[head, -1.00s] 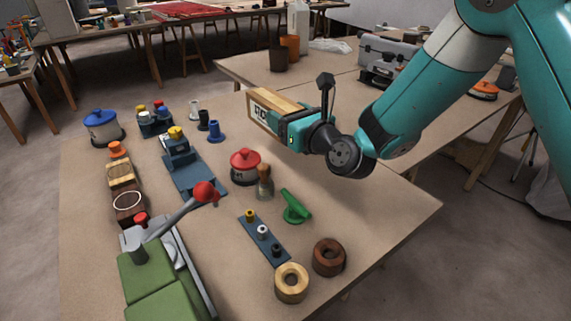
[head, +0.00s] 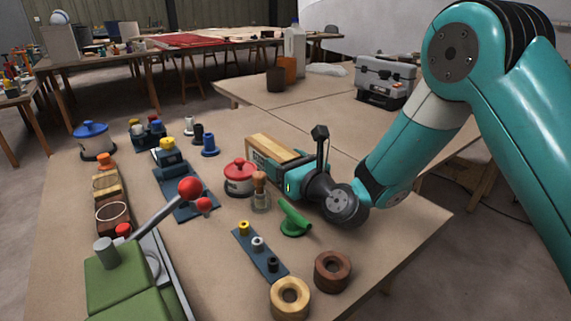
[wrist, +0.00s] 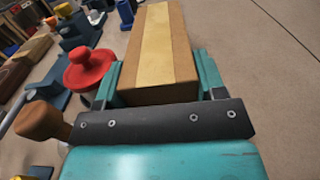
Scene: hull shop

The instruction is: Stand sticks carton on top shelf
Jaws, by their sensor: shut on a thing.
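The sticks carton (head: 272,150) is a long box with a tan and pale-yellow striped top and a light label on its side. It also fills the upper middle of the wrist view (wrist: 157,45). My gripper (head: 290,172) is shut on the near end of the carton, with one teal finger on each side in the wrist view (wrist: 158,85). The carton lies lengthwise, pointing away from my gripper, low over the table; I cannot tell whether it touches the tabletop. No top shelf can be made out in these views.
A red-lidded pot (head: 239,178) and a wooden-knobbed jar (head: 261,192) stand close left of my gripper. A green item (head: 293,219) and two rings, pale (head: 290,298) and dark (head: 332,271), lie nearer. A grey toolbox (head: 385,82) stands on the table behind.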

